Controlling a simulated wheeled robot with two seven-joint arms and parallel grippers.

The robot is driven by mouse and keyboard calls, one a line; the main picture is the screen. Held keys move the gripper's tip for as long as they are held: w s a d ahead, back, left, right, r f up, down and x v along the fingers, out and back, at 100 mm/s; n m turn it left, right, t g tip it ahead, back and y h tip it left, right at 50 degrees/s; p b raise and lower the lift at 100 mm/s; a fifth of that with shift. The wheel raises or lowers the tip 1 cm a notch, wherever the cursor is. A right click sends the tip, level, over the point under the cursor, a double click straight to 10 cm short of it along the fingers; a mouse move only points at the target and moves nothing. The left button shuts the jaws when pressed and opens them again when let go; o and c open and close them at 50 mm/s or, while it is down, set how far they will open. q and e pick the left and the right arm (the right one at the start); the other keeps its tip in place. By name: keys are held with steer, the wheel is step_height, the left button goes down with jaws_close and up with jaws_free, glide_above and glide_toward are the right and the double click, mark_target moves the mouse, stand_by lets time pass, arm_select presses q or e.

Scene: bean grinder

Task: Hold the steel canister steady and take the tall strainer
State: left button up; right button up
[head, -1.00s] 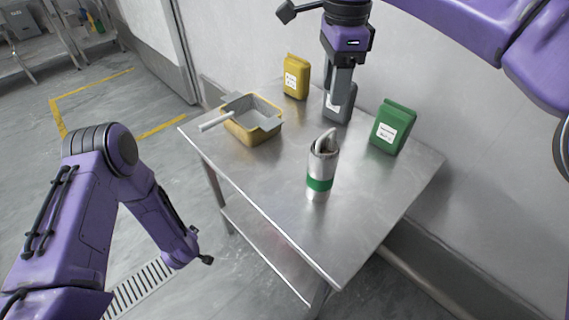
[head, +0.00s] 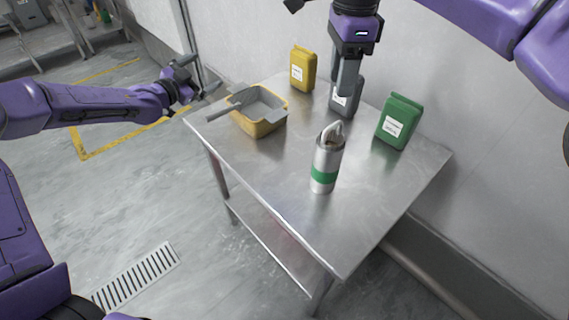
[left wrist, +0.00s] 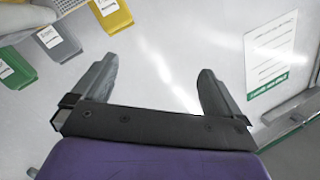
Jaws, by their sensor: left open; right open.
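The steel canister (head: 328,160), a silver cylinder with a green band, stands upright on the steel table. The top of something pale and looped, perhaps the tall strainer (head: 334,132), sticks out of its mouth; the rest is hidden inside. My left gripper (head: 196,78) is open and empty, raised beyond the table's left corner, well apart from the canister. In the left wrist view its two fingers (left wrist: 155,85) are spread with nothing between them. My right gripper (head: 347,88) points down at the back of the table, in front of the grey bag and away from the canister.
A yellow bin (head: 262,127) with a grey insert and handle sits at the table's left. A yellow bag (head: 302,68), a grey bag (head: 345,102) and a green bag (head: 398,122) stand along the back near the wall. The front of the steel table (head: 285,205) is clear.

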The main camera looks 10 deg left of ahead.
arm_select(q)
steer(key=s+d+r+m+g+h, duration=0.1)
steer(key=s+d+r+m+h, duration=0.1)
steer(key=d+r+m+h, duration=0.25)
steer(key=n+g+h, duration=0.4)
steer(key=g+h, duration=0.1)
steer(key=g, duration=0.1)
glide_toward(317, 157)
steer(key=w+d+f, duration=0.1)
steer(key=w+d, duration=0.1)
steer(key=x, duration=1)
steer(key=shift+w+d, duration=0.25)
steer(key=shift+m, duration=0.25)
steer(key=shift+c, duration=0.3)
